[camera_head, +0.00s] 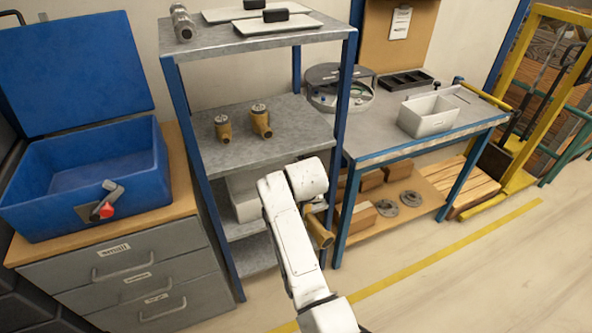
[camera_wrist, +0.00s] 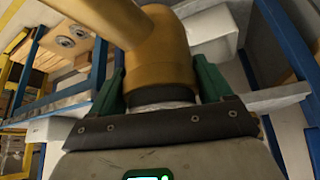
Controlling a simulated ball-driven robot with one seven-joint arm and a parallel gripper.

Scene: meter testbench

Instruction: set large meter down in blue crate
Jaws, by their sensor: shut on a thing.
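The large meter, a brass body, fills the upper middle of the wrist view (camera_wrist: 160,62) and shows beside my arm in the head view (camera_head: 320,233). My gripper (camera_wrist: 160,85) is shut on it, with a green finger on each side of its neck. In the head view my white arm largely hides the gripper. The blue crate (camera_head: 140,205) stands on the drawer cabinet at the far left, its lid raised at the back and its inside looking empty. The held meter is well to the crate's right, in front of the shelf unit, apart from it.
A grey shelf unit (camera_head: 270,150) with blue posts stands between the crate and my arm's right side. Two brass meters, one smaller (camera_head: 223,128) and one bigger (camera_head: 261,121), stand on its middle shelf. A workbench (camera_head: 375,130) with a white bin (camera_head: 428,116) is at right.

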